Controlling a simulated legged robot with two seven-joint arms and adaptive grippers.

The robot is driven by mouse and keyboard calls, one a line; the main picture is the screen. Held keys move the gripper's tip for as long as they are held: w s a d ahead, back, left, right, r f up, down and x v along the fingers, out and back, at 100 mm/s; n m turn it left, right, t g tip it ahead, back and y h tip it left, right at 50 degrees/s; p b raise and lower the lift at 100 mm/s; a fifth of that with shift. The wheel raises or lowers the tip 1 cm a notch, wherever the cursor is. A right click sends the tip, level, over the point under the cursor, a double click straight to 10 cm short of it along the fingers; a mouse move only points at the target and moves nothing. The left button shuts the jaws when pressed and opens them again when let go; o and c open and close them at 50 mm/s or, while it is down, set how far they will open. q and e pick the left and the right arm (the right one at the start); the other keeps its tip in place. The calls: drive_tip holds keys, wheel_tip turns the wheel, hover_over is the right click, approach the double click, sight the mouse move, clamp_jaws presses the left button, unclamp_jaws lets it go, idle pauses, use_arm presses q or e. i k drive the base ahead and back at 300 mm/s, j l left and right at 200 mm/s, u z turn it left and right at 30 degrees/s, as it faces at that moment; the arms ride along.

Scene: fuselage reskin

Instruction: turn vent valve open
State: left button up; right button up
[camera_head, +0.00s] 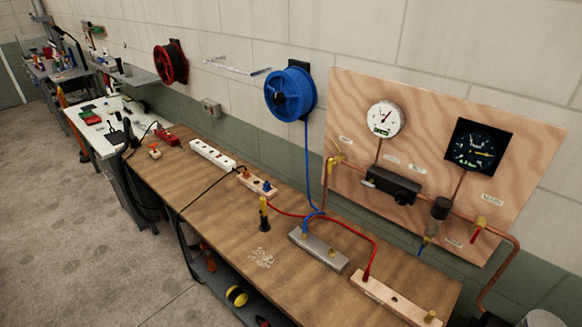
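A plywood panel (445,110) leans on the wall at the back of the wooden bench and carries copper pipes with several small valves. One brass valve with a yellow handle (338,157) is at the panel's left. A brass valve with a blue handle (430,233) hangs below the pipe at the lower middle. A brass valve with a red handle (479,224) is on the pipe at the right. The labels are too small to read, so I cannot tell which one is the vent valve. Neither of my grippers is in view.
A white round gauge (386,119) and a black square gauge (478,147) sit on the panel. A blue hose reel (290,94) hangs left of it. Hoses run over the wooden bench (210,195) to a grey manifold block (318,249) and a pale block (388,297). Floor at left is clear.

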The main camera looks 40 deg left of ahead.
sight(331, 162)
drive_tip(key=u, duration=1.25)
